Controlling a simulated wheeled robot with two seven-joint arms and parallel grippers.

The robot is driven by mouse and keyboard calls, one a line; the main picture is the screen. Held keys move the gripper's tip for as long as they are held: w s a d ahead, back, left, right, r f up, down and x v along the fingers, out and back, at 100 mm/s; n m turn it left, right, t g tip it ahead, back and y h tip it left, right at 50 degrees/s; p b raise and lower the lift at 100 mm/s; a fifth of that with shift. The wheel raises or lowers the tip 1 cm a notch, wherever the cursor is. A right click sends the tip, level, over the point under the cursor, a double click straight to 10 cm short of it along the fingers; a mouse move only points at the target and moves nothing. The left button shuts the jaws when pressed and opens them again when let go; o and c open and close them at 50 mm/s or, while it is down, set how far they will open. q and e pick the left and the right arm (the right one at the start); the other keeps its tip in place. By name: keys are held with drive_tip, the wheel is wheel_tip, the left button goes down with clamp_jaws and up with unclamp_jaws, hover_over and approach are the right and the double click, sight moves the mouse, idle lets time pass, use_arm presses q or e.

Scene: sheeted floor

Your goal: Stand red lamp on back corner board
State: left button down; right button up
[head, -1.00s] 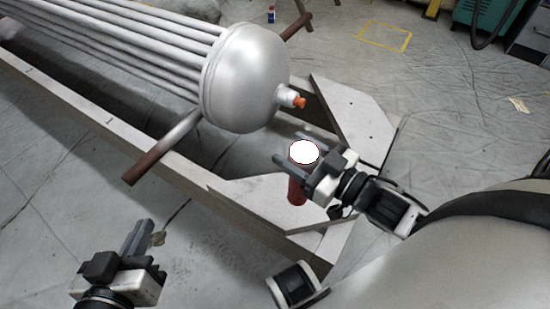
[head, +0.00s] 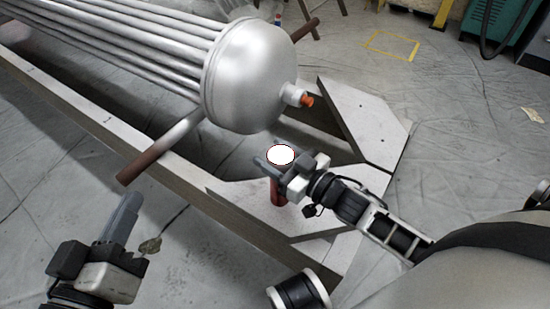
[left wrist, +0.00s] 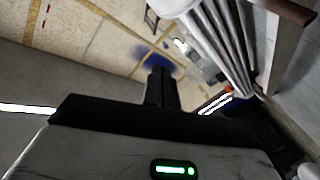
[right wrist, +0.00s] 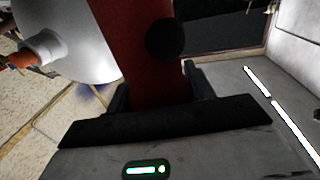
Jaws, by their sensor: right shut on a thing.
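The red lamp (head: 277,192) has a bright white round top and is upright in the head view. My right gripper (head: 270,157) is shut on it; its red body with a dark round spot fills the middle of the right wrist view (right wrist: 150,50). The lamp is over or on the near corner board (head: 250,205) of the wooden frame; I cannot tell whether its base touches. The back corner board (head: 365,120) is farther off, right of the tank's end, and bare. My left gripper (head: 125,215) is shut and empty at lower left; its fingers meet in the left wrist view (left wrist: 161,88).
A silver tank (head: 250,80) with pipes and an orange-tipped nozzle (head: 306,100) lies along the wooden frame (head: 80,115), close behind the lamp. A rusty-ended bar (head: 145,165) juts out at left. Sheeted floor (head: 460,180) is open at right.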

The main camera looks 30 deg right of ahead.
drive_tip(key=o, duration=1.4)
drive_tip(key=shift+c, duration=0.2)
use_arm(q)
drive_tip(key=shift+w+r, duration=0.1)
drive_tip(key=shift+r, duration=0.05)
use_arm(e)
drive_tip(key=shift+r, duration=0.2)
use_arm(q)
drive_tip(key=shift+s+a+f+m+g+y+p, duration=0.2)
drive_tip(key=shift+f+g+y+p, duration=0.25)
drive_tip(key=shift+p, duration=0.35)
drive_tip(key=shift+s+a+f+m+g+y+p, duration=0.15)
drive_tip(key=shift+f+m+g+p, duration=0.1)
drive_tip(key=shift+f+p, duration=0.4)
use_arm(e)
drive_tip(key=v, duration=1.2)
use_arm(q)
drive_tip(key=shift+w+r, duration=0.1)
drive_tip(key=shift+r, duration=0.15)
use_arm(e)
drive_tip(key=shift+f, duration=0.1)
